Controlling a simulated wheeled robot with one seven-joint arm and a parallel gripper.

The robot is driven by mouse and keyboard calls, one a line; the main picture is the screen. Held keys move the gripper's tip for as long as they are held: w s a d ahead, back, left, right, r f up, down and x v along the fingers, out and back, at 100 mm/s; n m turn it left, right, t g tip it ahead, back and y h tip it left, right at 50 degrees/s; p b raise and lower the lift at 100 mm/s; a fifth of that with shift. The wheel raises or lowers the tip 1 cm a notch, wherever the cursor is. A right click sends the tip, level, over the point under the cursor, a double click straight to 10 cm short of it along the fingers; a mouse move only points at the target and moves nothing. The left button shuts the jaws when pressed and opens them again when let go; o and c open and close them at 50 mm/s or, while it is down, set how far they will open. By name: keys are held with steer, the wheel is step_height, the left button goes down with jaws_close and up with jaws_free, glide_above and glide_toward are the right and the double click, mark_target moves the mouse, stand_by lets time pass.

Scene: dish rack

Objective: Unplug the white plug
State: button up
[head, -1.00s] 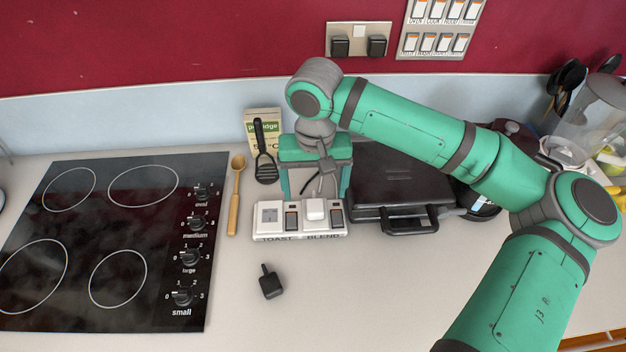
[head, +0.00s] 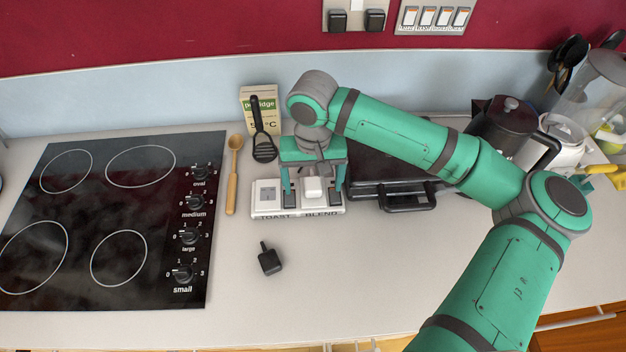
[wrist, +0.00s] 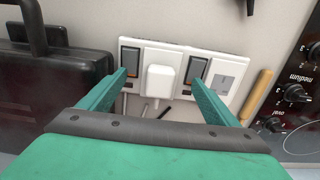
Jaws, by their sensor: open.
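The white plug (head: 313,188) sits in the right-hand socket, labelled BLEND, of the white double socket block (head: 265,207) on the counter. It also shows in the wrist view (wrist: 159,84), with a cable behind it. My gripper (head: 313,190) points down over the block, its green fingers apart on either side of the plug. In the wrist view my gripper (wrist: 157,82) has one finger at each side of the plug, with gaps between. Whether the fingertips are level with the plug is hard to tell. The left socket, labelled TOAST, is empty.
A loose black plug (head: 270,260) lies on the counter in front of the block. A black closed appliance (head: 385,180) stands close on the right. A wooden spoon (head: 233,180), a spatula (head: 262,140) and a black hob (head: 110,215) are left. The front counter is mostly clear.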

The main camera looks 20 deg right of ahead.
steer(key=shift+w, duration=0.1)
steer(key=shift+a, duration=0.25)
steer(key=shift+s+d, duration=0.2)
steer(key=shift+d, duration=0.2)
steer(key=shift+a, duration=0.35)
steer(key=shift+w, duration=0.1)
